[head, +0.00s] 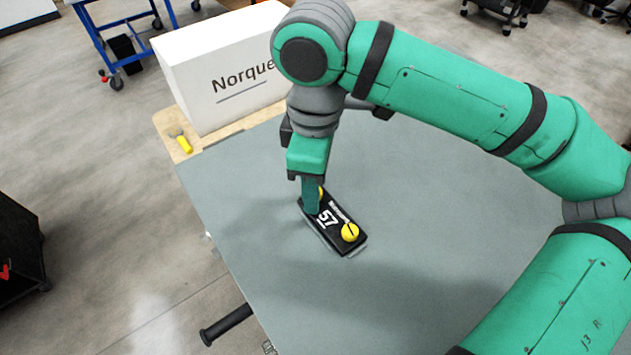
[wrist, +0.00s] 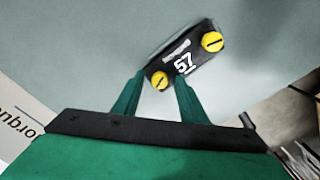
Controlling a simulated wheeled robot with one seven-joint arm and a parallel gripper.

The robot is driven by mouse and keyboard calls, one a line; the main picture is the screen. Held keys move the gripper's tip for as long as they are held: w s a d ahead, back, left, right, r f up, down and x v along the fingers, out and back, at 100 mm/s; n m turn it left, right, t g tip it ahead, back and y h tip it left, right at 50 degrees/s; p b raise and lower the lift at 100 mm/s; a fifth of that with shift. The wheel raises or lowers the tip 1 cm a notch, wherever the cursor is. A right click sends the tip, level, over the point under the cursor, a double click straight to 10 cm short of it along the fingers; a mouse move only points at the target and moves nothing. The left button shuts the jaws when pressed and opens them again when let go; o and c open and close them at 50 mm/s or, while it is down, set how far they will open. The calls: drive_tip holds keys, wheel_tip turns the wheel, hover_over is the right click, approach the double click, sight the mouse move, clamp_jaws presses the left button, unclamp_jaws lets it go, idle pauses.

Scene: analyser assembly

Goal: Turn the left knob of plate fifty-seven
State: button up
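Plate fifty-seven (head: 328,230) is a black plate with a white "57" and two round yellow knobs, lying on the grey table top. It also shows in the wrist view (wrist: 198,75). The left knob (head: 321,192) is partly hidden behind my gripper (head: 311,209) in the head view. In the wrist view the left knob (wrist: 159,81) shows between the two green fingertips of my gripper (wrist: 161,77), with a gap on each side. The fingers are apart; I cannot tell their exact height. The right knob (head: 350,232) is free, and its dark slot shows in the wrist view (wrist: 212,42).
A large white box (head: 220,75) marked "Norque" stands at the table's back left. A small yellow object (head: 184,144) lies on the wooden edge near it. The grey table top (head: 440,200) around the plate is clear. A black handle (head: 226,324) sticks out at the front left.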

clamp_jaws()
drive_tip(key=m, duration=0.5)
idle(0.3)
unclamp_jaws()
drive_tip(key=shift+w, duration=0.1)
drive_tip(key=shift+r, duration=0.1)
